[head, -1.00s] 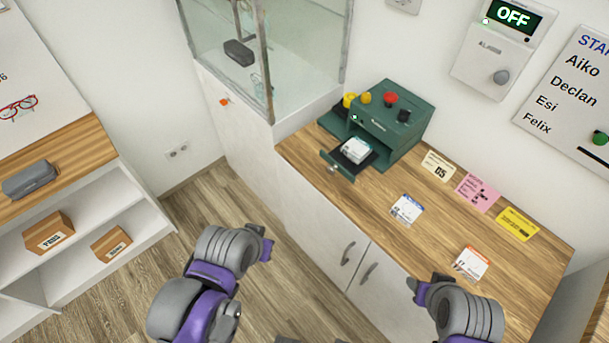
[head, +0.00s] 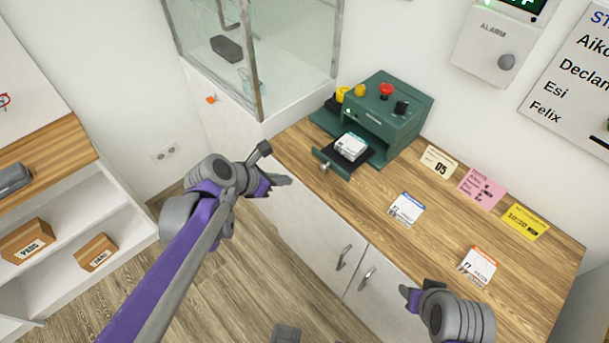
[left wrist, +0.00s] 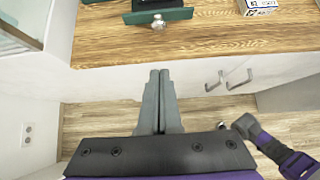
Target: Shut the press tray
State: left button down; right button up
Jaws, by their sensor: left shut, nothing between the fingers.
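The green press (head: 385,112) stands at the back left of the wooden counter. Its tray (head: 360,165) is pulled out towards me, with a white and teal card (head: 350,146) lying on it. The tray front has a round silver knob (head: 323,167); front (left wrist: 177,15) and knob (left wrist: 158,22) also show at the top of the left wrist view. My left gripper (head: 286,180) is shut and empty, in front of the counter edge, left of and below the tray, apart from it. Its closed fingers (left wrist: 158,73) point towards the knob. My right gripper (head: 407,296) is low on the right, its fingers barely visible.
A glass case (head: 290,60) stands left of the press. Red, yellow and black controls sit on the press. Cards (head: 406,209) and coloured notes (head: 481,190) lie on the counter to the right. Cabinet handles (head: 344,257) stick out below the edge. An open shelf is at left.

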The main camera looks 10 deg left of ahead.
aim_at(345, 147)
pick_arm(q)
jog(key=x, duration=0.4)
jog(key=w+r+x, duration=0.1)
jog(key=x, duration=0.3)
jog(key=d+b+x, duration=0.1)
jog(key=x, duration=0.3)
jog(key=shift+w+r, duration=0.2)
jog(key=shift+r, duration=0.15)
jog(key=shift+w+d, duration=0.2)
jog(key=shift+w, duration=0.1)
jog(key=w+d, duration=0.2)
jog(key=w, duration=0.1)
jog(key=w+d+b, duration=0.1)
jog(key=w+d, duration=0.1)
jog(key=w, duration=0.2)
jog(key=w+d, duration=0.3)
jog(key=w, duration=0.1)
jog(key=shift+d, duration=0.1)
jog(key=shift+r, duration=0.1)
